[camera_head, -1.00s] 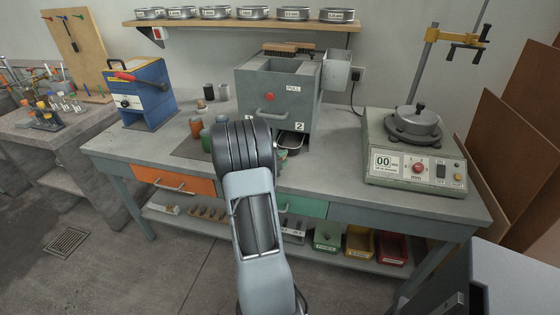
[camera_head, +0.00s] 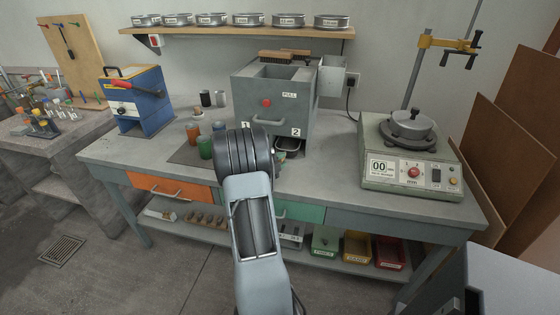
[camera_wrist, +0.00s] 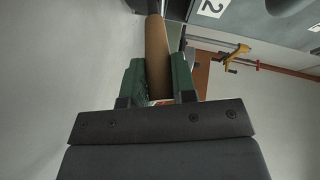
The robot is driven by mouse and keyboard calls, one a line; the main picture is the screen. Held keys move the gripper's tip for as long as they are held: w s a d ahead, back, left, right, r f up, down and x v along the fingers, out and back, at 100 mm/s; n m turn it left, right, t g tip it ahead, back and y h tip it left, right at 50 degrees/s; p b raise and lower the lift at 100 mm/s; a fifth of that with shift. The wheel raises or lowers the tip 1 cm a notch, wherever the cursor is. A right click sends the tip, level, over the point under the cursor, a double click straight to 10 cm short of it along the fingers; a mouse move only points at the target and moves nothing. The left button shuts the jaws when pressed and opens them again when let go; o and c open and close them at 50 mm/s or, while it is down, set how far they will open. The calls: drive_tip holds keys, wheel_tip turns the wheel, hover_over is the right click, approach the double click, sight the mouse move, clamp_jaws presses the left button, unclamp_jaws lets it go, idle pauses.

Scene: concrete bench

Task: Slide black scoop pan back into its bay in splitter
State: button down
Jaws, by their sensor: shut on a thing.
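The splitter (camera_head: 272,99) is a grey metal box at the back middle of the bench, with bays marked 1 and 2 low on its front. A metal-edged pan (camera_head: 289,146) shows in the opening under label 2. In the wrist view, my gripper (camera_wrist: 158,82) has green fingers shut on a tan handle (camera_wrist: 157,50). A dark piece (camera_wrist: 143,5) at the handle's far end is probably the black scoop pan, mostly cut off by the frame. The splitter's label 2 shows near the top.
A grey sieve shaker (camera_head: 408,150) stands right of the splitter. Several jars, including a green one (camera_head: 205,146), stand close left of my arm. A blue device (camera_head: 138,98) is farther left. A brush (camera_head: 284,56) lies on top of the splitter. The bench's right front is clear.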

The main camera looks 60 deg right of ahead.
drive_tip(key=c, duration=0.8)
unclamp_jaws()
drive_tip(key=shift+c, duration=0.2)
drive_tip(key=shift+a, duration=0.1)
drive_tip(key=v, duration=1.3)
drive_tip(key=shift+a+p, duration=0.35)
drive_tip(key=shift+p, duration=0.1)
